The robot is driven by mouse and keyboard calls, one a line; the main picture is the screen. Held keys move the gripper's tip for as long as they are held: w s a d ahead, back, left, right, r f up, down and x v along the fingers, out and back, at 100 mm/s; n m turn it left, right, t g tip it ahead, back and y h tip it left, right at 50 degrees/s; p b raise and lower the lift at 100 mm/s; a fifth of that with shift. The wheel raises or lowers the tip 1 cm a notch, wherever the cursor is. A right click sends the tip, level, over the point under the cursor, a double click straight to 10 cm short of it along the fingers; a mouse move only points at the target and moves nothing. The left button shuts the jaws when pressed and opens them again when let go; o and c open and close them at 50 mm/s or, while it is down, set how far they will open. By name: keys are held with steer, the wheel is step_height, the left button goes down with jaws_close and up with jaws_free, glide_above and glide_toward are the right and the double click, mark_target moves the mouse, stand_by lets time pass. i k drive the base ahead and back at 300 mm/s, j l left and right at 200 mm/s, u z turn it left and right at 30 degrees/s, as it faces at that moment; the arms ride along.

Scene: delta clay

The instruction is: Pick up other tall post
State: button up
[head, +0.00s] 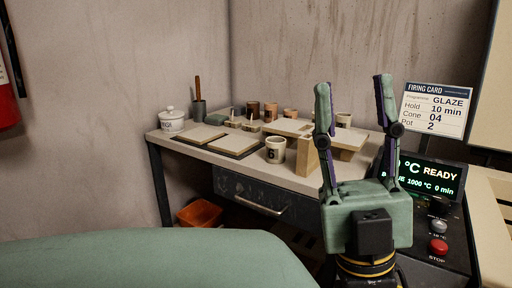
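My gripper (354,84) is raised in front of the table on the right, fingers pointing up and spread wide apart, with nothing between them. Behind its left finger, a pale tan upright block (306,156), which looks like a tall post, stands at the table's front edge near a raised pale board (289,126). Whether it touches the board is unclear. Another pale support shows below the board between my fingers, partly hidden. Several small blocks and cylinders stand at the back of the table; which of them are posts is too small to tell.
The table (205,152) also holds two flat boards, a white lidded jar (172,120), a grey cup with a brush (199,108) and a mug (275,149). A control panel with a red button (438,247) and a firing card (436,108) are at right. An orange bin (199,214) is below.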

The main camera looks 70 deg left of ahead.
mark_target(308, 159)
steer(key=u, duration=1.55)
steer(key=i+l+u, duration=0.2)
steer(key=u, duration=0.2)
steer(key=i+l+u, duration=0.1)
steer(key=l+u, duration=0.25)
steer(key=i+l, duration=0.1)
steer(key=l, duration=0.15)
steer(key=i+l, duration=0.1)
steer(key=l, duration=0.15)
steer(key=k+u, duration=0.1)
steer(key=k+l, duration=0.05)
